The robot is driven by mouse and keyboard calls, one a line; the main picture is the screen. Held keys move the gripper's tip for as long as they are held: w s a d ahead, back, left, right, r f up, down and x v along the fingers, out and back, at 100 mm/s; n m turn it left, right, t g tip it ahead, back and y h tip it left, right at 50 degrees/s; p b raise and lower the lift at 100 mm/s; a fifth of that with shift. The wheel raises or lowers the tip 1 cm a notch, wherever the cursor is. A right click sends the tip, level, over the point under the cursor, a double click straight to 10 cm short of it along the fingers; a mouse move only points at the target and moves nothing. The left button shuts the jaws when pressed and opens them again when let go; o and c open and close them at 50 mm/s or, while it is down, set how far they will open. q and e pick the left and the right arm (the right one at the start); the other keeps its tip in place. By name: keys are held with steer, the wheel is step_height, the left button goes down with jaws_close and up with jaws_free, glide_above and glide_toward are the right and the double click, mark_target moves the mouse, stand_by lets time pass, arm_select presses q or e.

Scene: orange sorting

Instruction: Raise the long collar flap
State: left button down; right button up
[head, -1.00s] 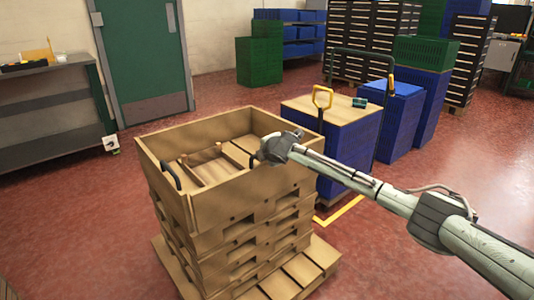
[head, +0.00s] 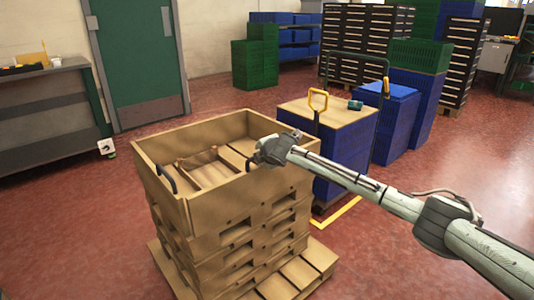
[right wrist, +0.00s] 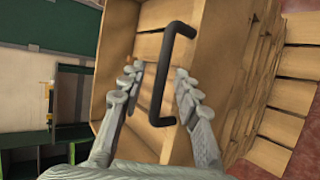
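The wooden pallet collar (head: 215,205) sits on top of a stack of pallets in the middle of the head view. A dark handle (head: 168,180) is on its left side. My right gripper (head: 262,158) is at the collar's right wall. In the right wrist view a black bar handle (right wrist: 163,75) is fixed to a wooden panel (right wrist: 185,45). The handle lies between the two fingers of my right gripper (right wrist: 158,95). The fingers are open, with visible gaps to the bar. My left gripper is not in view.
A blue crate stack with a wooden top (head: 330,118) and a yellow handle (head: 318,101) stands right behind the collar. A grey shelf bench (head: 50,110) stands at the left. The red floor around the pallets is mostly clear.

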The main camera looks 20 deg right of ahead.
steer(key=v, duration=1)
steer(key=shift+r, duration=0.1)
